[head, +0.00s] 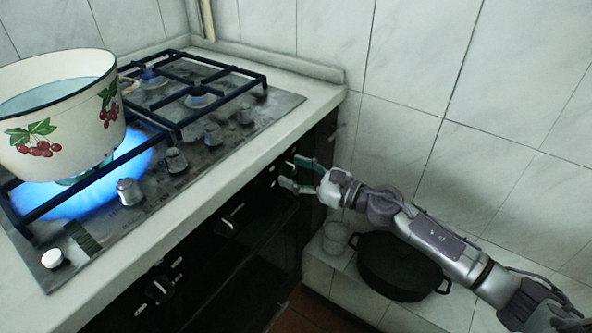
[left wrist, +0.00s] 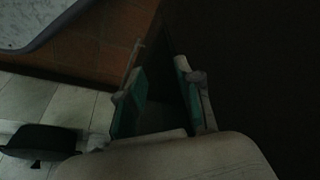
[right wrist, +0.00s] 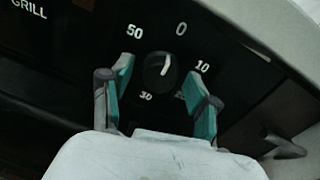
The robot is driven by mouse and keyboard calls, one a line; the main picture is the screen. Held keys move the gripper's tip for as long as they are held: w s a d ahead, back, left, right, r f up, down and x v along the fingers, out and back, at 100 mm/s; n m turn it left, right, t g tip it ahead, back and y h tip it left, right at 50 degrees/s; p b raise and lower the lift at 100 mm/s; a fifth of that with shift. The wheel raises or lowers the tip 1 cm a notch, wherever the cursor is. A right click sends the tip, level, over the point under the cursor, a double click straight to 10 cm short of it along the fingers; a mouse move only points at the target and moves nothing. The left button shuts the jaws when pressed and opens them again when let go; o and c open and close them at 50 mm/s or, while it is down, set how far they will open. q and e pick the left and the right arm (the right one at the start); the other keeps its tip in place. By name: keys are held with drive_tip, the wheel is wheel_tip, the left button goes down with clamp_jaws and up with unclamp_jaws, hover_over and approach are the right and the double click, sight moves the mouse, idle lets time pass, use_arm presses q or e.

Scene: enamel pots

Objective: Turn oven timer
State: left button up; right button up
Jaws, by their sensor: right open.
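The oven timer knob (right wrist: 161,70) is a round black dial with a white pointer line, set in the black oven panel. Numbers 0, 10, 30 and 50 are printed around it. In the right wrist view my right gripper (right wrist: 160,88) is open, with one teal-padded finger on each side of the knob and gaps between. In the head view my right gripper (head: 298,173) is at the right end of the oven front and hides the knob. My left gripper (left wrist: 160,88) shows only in the left wrist view, its fingers apart with nothing between them.
A cherry-painted enamel pot (head: 62,118) stands over a blue flame on the gas hob (head: 222,153). Other oven knobs (head: 228,222) sit along the front. A black lidded pot (head: 400,265) and a glass (head: 335,238) stand on a low tiled ledge (head: 318,275) beneath my right arm.

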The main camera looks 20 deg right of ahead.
drive_tip(key=c, duration=1.1)
drive_tip(key=shift+c, duration=0.2)
drive_tip(key=shift+m, duration=0.3)
drive_tip(key=shift+m, duration=0.9)
drive_tip(key=m+t+p, duration=0.1)
drive_tip(key=m+p, duration=0.2)
drive_tip(key=m, duration=0.6)
drive_tip(key=shift+a+p, duration=0.1)
drive_tip(key=shift+p, duration=0.25)
use_arm(q)
drive_tip(key=s+f+g, duration=0.1)
drive_tip(key=s+f, duration=0.2)
drive_tip(key=f, duration=1)
drive_tip(key=shift+f, duration=0.3)
use_arm(e)
drive_tip(key=shift+m, duration=0.8)
use_arm(q)
drive_tip(key=shift+a, duration=0.1)
